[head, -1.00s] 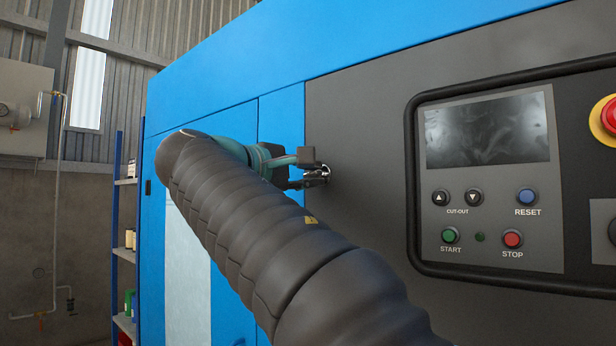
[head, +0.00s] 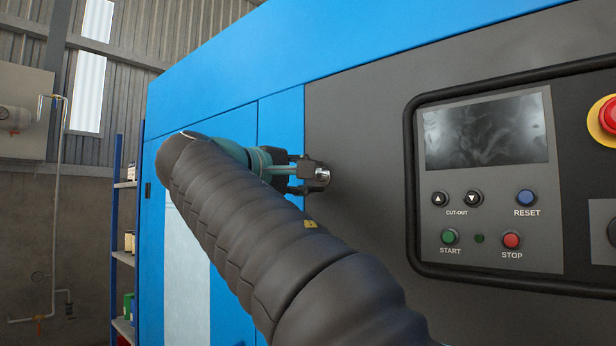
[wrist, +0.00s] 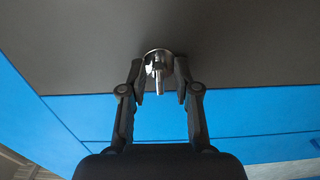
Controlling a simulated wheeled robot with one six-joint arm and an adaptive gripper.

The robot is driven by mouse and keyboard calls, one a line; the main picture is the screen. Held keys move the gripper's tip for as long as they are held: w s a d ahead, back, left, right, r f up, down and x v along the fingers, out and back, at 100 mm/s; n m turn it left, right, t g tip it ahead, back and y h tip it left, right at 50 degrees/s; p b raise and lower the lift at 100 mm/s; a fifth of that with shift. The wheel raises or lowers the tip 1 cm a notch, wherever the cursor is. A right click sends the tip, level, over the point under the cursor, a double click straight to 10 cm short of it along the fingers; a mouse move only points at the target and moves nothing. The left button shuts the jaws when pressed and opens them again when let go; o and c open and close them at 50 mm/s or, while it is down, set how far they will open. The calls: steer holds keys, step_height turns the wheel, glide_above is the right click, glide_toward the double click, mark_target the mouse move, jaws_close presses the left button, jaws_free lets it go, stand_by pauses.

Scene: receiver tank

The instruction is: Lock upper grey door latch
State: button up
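The upper latch (head: 323,176) is a small round shiny metal piece on the grey door (head: 365,240), near its left edge. In the wrist view the latch (wrist: 157,66) shows a round base with a narrow tab standing out. My gripper (head: 314,178) is at the latch in the head view. In the wrist view the fingertips of my gripper (wrist: 160,88) stand on both sides of the tab, with a visible gap on each side. The fingers are apart and I see no clear contact with the tab.
A control panel (head: 490,180) with a screen and several buttons is to the right of the latch. A red emergency stop button (head: 608,115) is at the right edge. Blue cabinet panels (head: 280,130) lie left of the grey door. A shelf (head: 124,250) stands further left.

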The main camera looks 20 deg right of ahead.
steer(key=v, duration=1.2)
stand_by(0.4)
